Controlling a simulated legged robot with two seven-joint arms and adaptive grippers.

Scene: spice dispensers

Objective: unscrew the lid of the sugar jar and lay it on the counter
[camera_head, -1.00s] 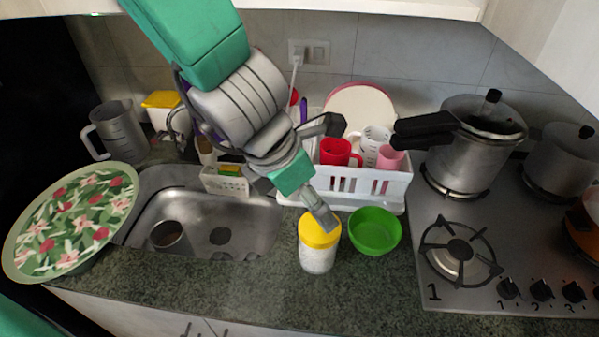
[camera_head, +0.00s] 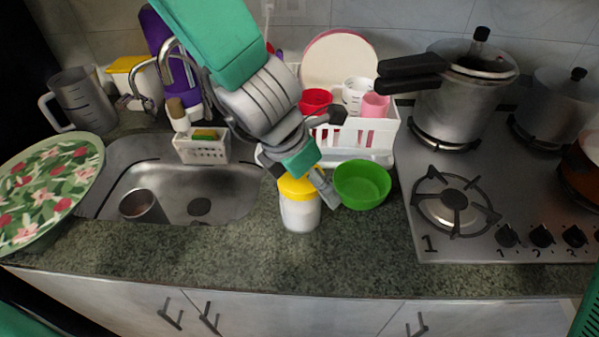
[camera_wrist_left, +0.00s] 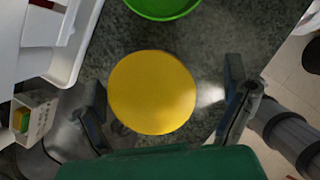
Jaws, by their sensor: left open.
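The sugar jar (camera_head: 300,213) stands upright on the counter, a clear jar with pale contents. Its yellow lid (camera_head: 298,187) is on top, and the lid also fills the middle of the left wrist view (camera_wrist_left: 152,92). My left gripper (camera_head: 308,186) is above and around the jar's top. In the left wrist view its open fingers (camera_wrist_left: 165,100) stand on either side of the lid, with a gap on each side. In the head view the gripper covers part of the lid's back edge. My right gripper is not in view.
A green bowl (camera_head: 362,186) stands just right of the jar. A white dish rack (camera_head: 375,137) with cups is behind. The sink (camera_head: 235,183) lies left, the stove (camera_head: 480,225) right. The counter (camera_head: 250,255) in front of the jar is clear.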

